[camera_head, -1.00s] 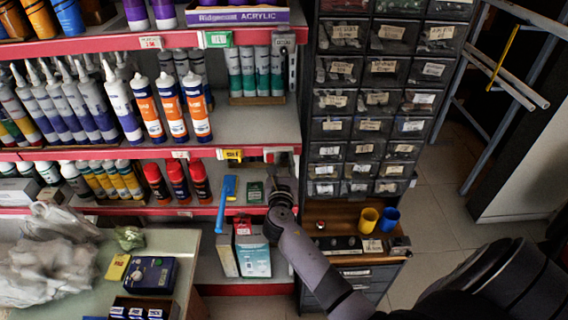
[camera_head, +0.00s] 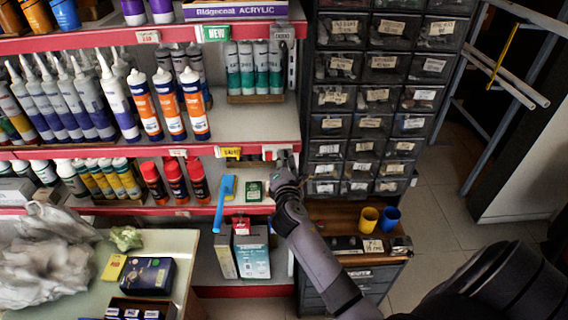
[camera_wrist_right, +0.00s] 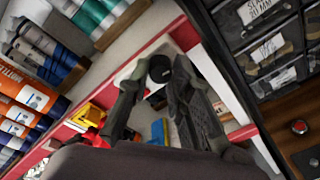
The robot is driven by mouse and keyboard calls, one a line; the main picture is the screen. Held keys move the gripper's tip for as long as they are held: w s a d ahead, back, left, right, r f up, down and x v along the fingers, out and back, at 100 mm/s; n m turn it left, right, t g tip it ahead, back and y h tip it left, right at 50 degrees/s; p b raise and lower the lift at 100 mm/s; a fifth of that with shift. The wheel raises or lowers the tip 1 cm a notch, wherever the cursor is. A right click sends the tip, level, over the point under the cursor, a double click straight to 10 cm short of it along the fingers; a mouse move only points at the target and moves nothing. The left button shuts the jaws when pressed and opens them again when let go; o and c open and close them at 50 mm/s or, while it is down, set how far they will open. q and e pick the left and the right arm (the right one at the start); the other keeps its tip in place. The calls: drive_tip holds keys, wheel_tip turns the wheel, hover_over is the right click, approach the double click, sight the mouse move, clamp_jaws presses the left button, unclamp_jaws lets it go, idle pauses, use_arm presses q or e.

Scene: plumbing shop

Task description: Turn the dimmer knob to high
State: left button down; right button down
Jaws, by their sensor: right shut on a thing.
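The dimmer knob (camera_wrist_right: 160,68) is a small, dark, round knob at the red and white shelf edge, seen in the right wrist view between the fingers of my right gripper. My right gripper (camera_wrist_right: 157,78) is shut on it, one finger on each side. In the head view my right gripper (camera_head: 283,163) reaches up to the right end of the middle shelf edge and hides the knob there. The knob's setting and any marks around it cannot be read. My left gripper is not in view.
A black drawer cabinet (camera_head: 365,95) stands close to the right of the gripper. Shelves of tubes and spray cans (camera_head: 173,180) are at left. A blue-handled tool (camera_head: 223,203) hangs below the shelf edge. Yellow and blue cups (camera_head: 369,219) stand on the wooden ledge.

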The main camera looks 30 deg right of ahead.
drive_tip(key=shift+s+d+f+m+t+y+b, duration=0.15)
drive_tip(key=shift+m+t+b, duration=0.2)
drive_tip(key=shift+m+b, duration=1.45)
drive_tip(key=shift+w+a+f+m+t+y+b, duration=0.15)
drive_tip(key=shift+m+t+b, duration=0.3)
drive_tip(key=shift+m, duration=2.7)
drive_tip(key=shift+s+d+f+m+t+y+b, duration=0.1)
drive_tip(key=shift+m+t+y+b, duration=0.15)
drive_tip(key=shift+m+b, duration=1.55)
drive_tip(key=shift+r+m+p, duration=0.1)
drive_tip(key=shift+m+p, duration=0.45)
drive_tip(key=shift+m, duration=0.4)
drive_tip(key=c, duration=1.4)
unclamp_jaws()
drive_tip(key=shift+r, duration=0.15)
